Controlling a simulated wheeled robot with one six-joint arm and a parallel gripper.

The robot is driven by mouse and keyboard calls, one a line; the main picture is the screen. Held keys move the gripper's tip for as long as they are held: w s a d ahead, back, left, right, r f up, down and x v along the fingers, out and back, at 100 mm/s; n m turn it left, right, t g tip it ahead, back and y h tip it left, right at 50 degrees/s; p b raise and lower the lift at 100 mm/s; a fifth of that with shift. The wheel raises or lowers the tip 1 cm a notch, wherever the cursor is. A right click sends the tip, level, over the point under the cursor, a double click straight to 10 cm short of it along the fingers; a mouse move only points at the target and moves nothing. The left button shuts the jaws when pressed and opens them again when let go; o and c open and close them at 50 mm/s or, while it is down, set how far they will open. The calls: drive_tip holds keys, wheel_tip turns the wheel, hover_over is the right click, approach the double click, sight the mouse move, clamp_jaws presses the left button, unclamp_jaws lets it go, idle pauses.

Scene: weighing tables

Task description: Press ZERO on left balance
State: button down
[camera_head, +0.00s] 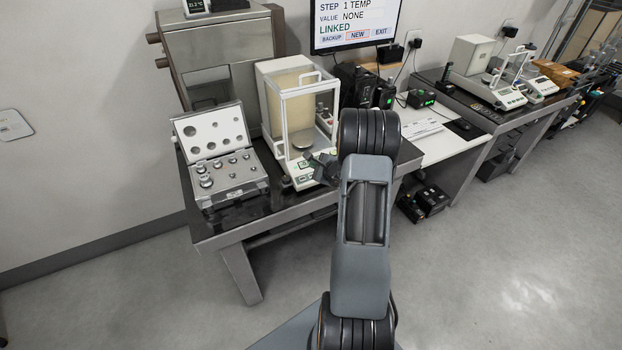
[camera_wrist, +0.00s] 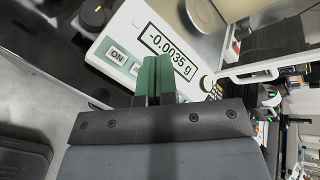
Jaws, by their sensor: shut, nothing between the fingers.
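The left balance (camera_head: 284,66) stands on the dark-topped table, with a white-framed glass draft shield and a round pan inside. Its front panel shows in the wrist view (camera_wrist: 126,27), with a display (camera_wrist: 168,50) reading -0.0035 g. An ON button (camera_wrist: 117,55) lies left of my fingers. Another green-marked button (camera_wrist: 136,68) is partly hidden by them, and I cannot read its label. My gripper (camera_wrist: 156,62) is shut and empty, its green fingertips over the panel just below the display. I cannot tell whether they touch it. In the head view my gripper (camera_head: 318,160) is at the balance's front.
An open weight case (camera_head: 217,172) with several weights sits left of the balance. A monitor (camera_head: 355,24) reads STEP 1 TEMP, VALUE NONE, LINKED. More balances (camera_head: 502,97) stand on the right table. The floor in front is clear.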

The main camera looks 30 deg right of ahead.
drive_tip(key=shift+w+d+f+b, duration=0.1)
drive_tip(key=shift+w+f+b, duration=0.15)
drive_tip(key=shift+f+b, duration=0.4)
drive_tip(key=shift+w+a+f+b, duration=0.1)
drive_tip(key=shift+w+f+b, duration=0.2)
drive_tip(key=shift+f+b, duration=0.4)
drive_tip(key=shift+w+d+f+b, duration=0.1)
drive_tip(key=shift+w+f+b, duration=0.15)
drive_tip(key=shift+f+b, duration=0.4)
drive_tip(key=shift+w+f+b, duration=0.25)
drive_tip(key=shift+f+b, duration=0.65)
drive_tip(key=shift+b, duration=0.4)
idle(1.5)
drive_tip(key=shift+r, duration=0.1)
drive_tip(key=shift+s+r, duration=0.3)
drive_tip(key=shift+r, duration=0.3)
idle(0.3)
drive_tip(key=shift+s+r+p, duration=0.3)
drive_tip(key=shift+r, duration=0.5)
drive_tip(key=shift+s+r+p, duration=0.25)
drive_tip(key=shift+r+p, duration=0.1)
drive_tip(key=shift+r, duration=0.45)
drive_tip(key=shift+s+r+p, duration=0.3)
drive_tip(key=shift+r, duration=0.5)
